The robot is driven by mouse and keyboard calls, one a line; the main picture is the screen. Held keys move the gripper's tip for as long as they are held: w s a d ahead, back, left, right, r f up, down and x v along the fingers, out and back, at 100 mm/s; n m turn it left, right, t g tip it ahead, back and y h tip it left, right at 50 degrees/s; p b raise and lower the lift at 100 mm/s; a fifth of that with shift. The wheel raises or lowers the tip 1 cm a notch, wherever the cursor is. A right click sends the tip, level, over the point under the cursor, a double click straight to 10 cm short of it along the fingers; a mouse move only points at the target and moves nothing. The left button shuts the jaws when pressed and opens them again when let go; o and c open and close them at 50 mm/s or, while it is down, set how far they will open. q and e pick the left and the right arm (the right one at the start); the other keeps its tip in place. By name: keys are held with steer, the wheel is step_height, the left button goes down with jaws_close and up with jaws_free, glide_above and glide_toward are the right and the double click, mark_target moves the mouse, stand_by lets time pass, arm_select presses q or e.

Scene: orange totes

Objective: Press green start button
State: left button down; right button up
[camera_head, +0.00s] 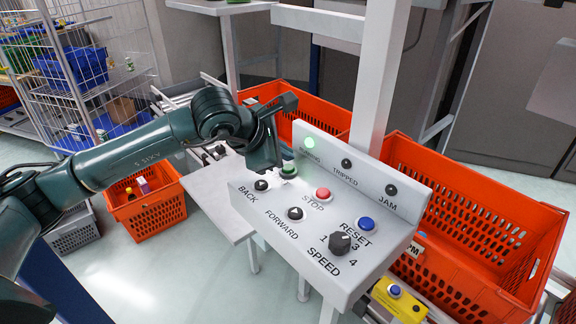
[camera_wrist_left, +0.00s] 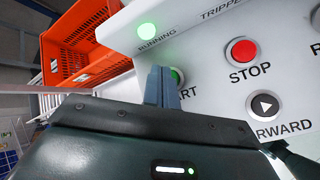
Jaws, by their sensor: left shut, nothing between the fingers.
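A white control panel (camera_head: 330,215) carries the green start button (camera_head: 289,170), which sits at its upper left beside the red STOP button (camera_head: 322,194). My left gripper (camera_head: 280,160) is shut and empty, with its fingers right at the start button. In the left wrist view the shut fingertips (camera_wrist_left: 161,72) cover part of the green button (camera_wrist_left: 177,76) and its START label. Whether they touch it or press it in, I cannot tell. The RUNNING lamp (camera_head: 310,143) glows bright green, also in the left wrist view (camera_wrist_left: 148,31). My right gripper is not in view.
The panel also holds black BACK (camera_head: 261,185) and FORWARD (camera_head: 295,213) buttons, a blue RESET button (camera_head: 365,224) and a SPEED knob (camera_head: 340,243). The TRIPPED (camera_head: 346,163) and JAM (camera_head: 391,190) lamps are dark. A large orange tote (camera_head: 480,225) stands right behind the panel.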

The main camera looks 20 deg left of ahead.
mark_target(283, 170)
arm_select(q)
steer(key=shift+r+p, duration=1)
steer(key=shift+r, duration=1.45)
steer(key=shift+f, duration=0.1)
